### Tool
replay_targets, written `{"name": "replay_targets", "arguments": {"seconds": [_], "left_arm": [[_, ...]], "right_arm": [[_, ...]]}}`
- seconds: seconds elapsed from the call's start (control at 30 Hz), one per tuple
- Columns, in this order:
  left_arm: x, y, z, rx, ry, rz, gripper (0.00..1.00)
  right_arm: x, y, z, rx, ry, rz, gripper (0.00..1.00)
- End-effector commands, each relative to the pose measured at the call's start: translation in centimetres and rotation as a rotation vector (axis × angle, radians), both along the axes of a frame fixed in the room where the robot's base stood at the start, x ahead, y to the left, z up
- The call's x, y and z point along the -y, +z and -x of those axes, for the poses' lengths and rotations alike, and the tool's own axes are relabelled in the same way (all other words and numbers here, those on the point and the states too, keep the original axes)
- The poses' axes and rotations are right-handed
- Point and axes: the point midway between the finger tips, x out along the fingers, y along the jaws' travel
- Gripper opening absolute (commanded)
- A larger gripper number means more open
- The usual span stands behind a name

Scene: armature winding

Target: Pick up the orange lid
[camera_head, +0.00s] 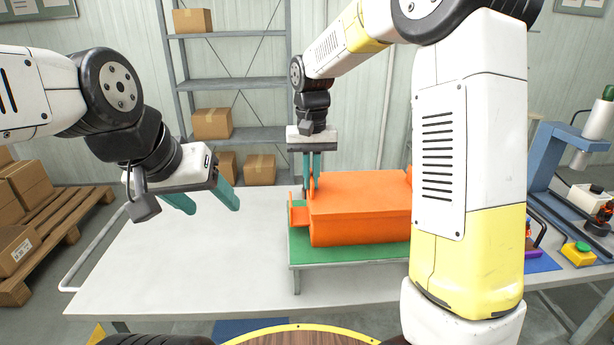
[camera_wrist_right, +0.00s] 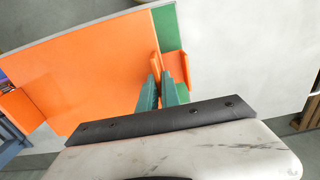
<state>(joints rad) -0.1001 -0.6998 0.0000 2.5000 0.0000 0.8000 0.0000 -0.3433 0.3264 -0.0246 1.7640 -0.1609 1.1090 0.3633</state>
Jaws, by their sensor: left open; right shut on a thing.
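The orange lid (camera_head: 360,192) tops an orange box on a green mat (camera_head: 350,253) on the table. It also shows from above in the right wrist view (camera_wrist_right: 85,75). My right gripper (camera_head: 312,184) points down at the box's left end, its green fingers shut on the lid's edge near an orange tab; the exact contact is partly hidden. The fingers also show in the right wrist view (camera_wrist_right: 162,92). The lid looks level, and I see no clear gap under it. My left gripper (camera_head: 208,205) is open and empty above the left part of the table.
The white table (camera_head: 190,270) is clear on the left. My right arm hides the box's right end. A blue press (camera_head: 556,165) and a yellow button box (camera_head: 578,253) stand at the right. Shelves (camera_head: 240,134) and a pallet of cartons (camera_head: 50,220) lie beyond the table.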

Motion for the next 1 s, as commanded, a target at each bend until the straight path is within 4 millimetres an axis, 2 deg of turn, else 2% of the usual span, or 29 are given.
{"name": "replay_targets", "arguments": {"seconds": [0.3, 0.5, 0.7, 1.0], "left_arm": [[0.0, 0.0, 0.0, 0.0, 0.0, 0.0, 0.62], [0.0, 0.0, 0.0, 0.0, 0.0, 0.0, 0.62], [0.0, 0.0, 0.0, 0.0, 0.0, 0.0, 0.62], [0.0, 0.0, 0.0, 0.0, 0.0, 0.0, 0.62]], "right_arm": [[1.6, 0.9, 8.4, 0.004, 0.002, -0.001, 0.0], [2.3, 1.2, 11.8, 0.004, 0.001, -0.001, 0.0], [2.6, 1.3, 13.1, 0.003, 0.001, -0.001, 0.0], [2.6, 1.3, 13.2, 0.002, 0.0, 0.0, 0.0]]}}
